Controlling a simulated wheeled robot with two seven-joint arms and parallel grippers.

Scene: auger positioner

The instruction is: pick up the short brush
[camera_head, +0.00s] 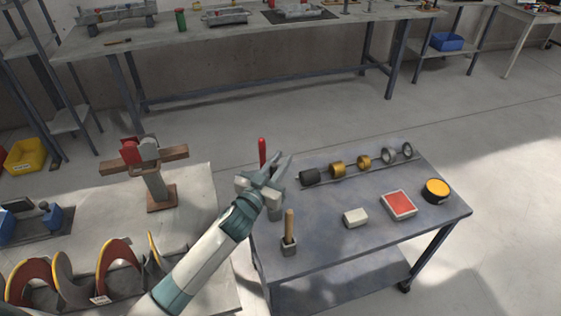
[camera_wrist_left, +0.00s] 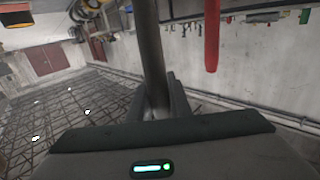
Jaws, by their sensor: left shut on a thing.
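My left gripper (camera_head: 279,168) is above the left end of the grey cart top. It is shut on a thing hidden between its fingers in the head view. In the left wrist view a dark grey bar (camera_wrist_left: 150,50) runs up from the gripper; I cannot tell whether it is a finger or the held thing. A red handle (camera_head: 262,150) stands just left of the fingers; it also shows in the left wrist view (camera_wrist_left: 212,35), apart from the bar. A wooden handle (camera_head: 289,224) stands upright in a small grey holder. I cannot tell which is the short brush. My right gripper is not in view.
On the cart top (camera_head: 330,236) are a pale block (camera_head: 355,217), a red-topped box (camera_head: 398,205), a black and yellow round tin (camera_head: 436,190) and a rod with several rings. A wooden post stand (camera_head: 160,188) and curved yellow-edged pieces are on the left bench.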

